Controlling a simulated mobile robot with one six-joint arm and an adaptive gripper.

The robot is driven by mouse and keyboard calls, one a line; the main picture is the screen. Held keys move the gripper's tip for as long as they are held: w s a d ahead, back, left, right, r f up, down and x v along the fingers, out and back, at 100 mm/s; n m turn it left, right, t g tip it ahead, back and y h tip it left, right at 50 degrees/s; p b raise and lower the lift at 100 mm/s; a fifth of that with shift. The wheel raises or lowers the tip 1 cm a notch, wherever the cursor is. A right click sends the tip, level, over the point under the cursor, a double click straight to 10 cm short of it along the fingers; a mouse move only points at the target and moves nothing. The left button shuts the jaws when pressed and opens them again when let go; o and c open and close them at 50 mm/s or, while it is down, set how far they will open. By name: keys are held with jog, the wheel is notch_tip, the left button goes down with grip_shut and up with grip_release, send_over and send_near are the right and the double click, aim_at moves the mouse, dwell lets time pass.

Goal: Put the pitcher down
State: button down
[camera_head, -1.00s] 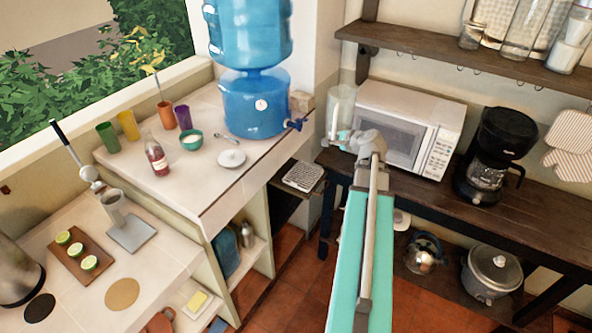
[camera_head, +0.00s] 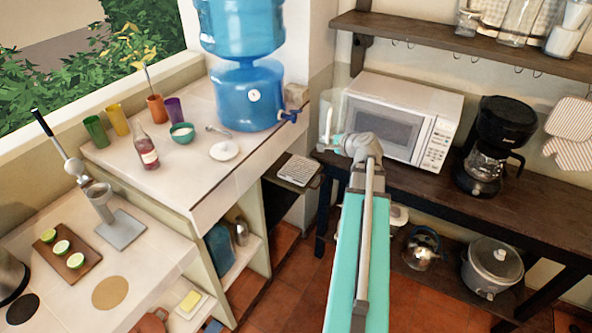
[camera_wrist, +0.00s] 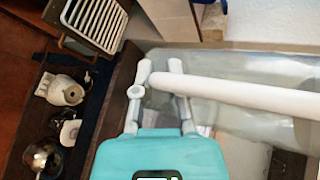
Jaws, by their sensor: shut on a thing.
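The pitcher is clear with a white handle; in the head view its body (camera_head: 334,105) shows faintly in front of the wall, just left of the microwave (camera_head: 410,120). My gripper (camera_head: 338,142) is at the pitcher's lower part there. In the wrist view my gripper (camera_wrist: 160,84) is shut on the pitcher's white handle (camera_wrist: 240,95), and the clear body (camera_wrist: 225,62) stretches to the right behind it. The pitcher looks upright. I cannot tell whether its base touches the dark wooden table (camera_head: 545,205).
The table holds the microwave and a black coffee maker (camera_head: 490,145). A shelf (camera_head: 470,45) with jars is above. At left, the tiled counter (camera_head: 190,190) carries cups, a bottle and a blue water dispenser (camera_head: 248,95). A kettle (camera_head: 421,250) and a pot (camera_head: 491,265) are below the table.

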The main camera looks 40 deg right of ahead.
notch_tip(320, 180, down, 18)
jog(key=s+a+n+y+b, duration=0.1)
jog(key=s+a+y+b, duration=0.1)
jog(key=b, duration=1.5)
jog(key=shift+s+a+n, duration=0.25)
jog(key=shift+s+n, duration=0.05)
jog(key=shift+s, duration=0.1)
jog(key=shift+w+r, duration=0.1)
jog(key=shift+r, duration=0.05)
jog(key=w, duration=0.9)
jog(key=w+a, duration=0.1)
jog(key=w, duration=0.3)
jog(key=shift+w, duration=0.15)
jog(key=shift+w, duration=0.5)
jog(key=w, duration=0.4)
jog(key=shift+a, duration=0.2)
jog(key=shift+s+f+b, duration=0.25)
jog(key=shift+f+b, duration=0.15)
jog(key=shift+f, duration=0.1)
jog(key=shift+f+b, duration=0.3)
jog(key=shift+f, duration=0.15)
